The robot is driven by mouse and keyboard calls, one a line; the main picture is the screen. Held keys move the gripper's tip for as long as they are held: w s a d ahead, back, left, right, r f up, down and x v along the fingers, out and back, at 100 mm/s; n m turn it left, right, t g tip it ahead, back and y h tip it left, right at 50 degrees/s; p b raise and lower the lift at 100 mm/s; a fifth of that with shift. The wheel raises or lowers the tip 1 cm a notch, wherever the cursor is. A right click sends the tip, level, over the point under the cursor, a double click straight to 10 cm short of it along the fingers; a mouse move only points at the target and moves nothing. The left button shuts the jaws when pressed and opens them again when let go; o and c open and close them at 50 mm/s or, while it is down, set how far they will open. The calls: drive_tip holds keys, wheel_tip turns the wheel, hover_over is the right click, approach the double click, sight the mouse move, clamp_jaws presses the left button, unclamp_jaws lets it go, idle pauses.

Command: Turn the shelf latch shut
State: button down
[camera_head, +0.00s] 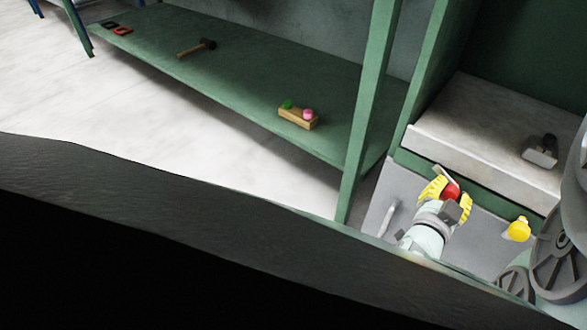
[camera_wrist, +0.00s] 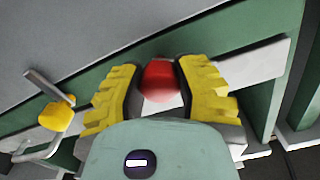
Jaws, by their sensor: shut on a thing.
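A red knob (camera_head: 452,190) sits on the front of the grey and green cabinet, with a short pale bar beside it. My gripper (camera_head: 448,194) has its yellow ridged fingers around this knob. In the wrist view the red knob (camera_wrist: 160,80) is between the two fingers, and a pale bar (camera_wrist: 255,66) runs to the right behind them. Part of the knob and its mount are hidden by my gripper. A yellow knob (camera_head: 518,229) is to the right on the same front; in the wrist view this yellow knob (camera_wrist: 56,115) has a grey lever beside it.
A pale slab (camera_head: 480,125) lies above the front, with a small dark-and-grey object (camera_head: 541,150) on it. A green bench (camera_head: 235,85) at left holds a hammer (camera_head: 197,47) and a wooden block (camera_head: 298,117). A green post (camera_head: 369,110) stands close to my arm's left.

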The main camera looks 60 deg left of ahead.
drive_tip(key=m, duration=0.2)
drive_tip(key=shift+a+f+m, duration=0.1)
drive_tip(key=shift+m, duration=0.3)
drive_tip(key=m, duration=0.3)
drive_tip(key=shift+s+f+m, duration=0.1)
drive_tip(key=shift+f+m, duration=0.05)
drive_tip(key=shift+m, duration=0.15)
drive_tip(key=m+b, duration=0.2)
drive_tip(key=m, duration=0.1)
drive_tip(key=shift+m+b, duration=0.95)
drive_tip(key=shift+m, duration=0.55)
drive_tip(key=c, duration=0.6)
unclamp_jaws()
drive_tip(key=shift+r, duration=0.2)
drive_tip(key=shift+r, duration=0.15)
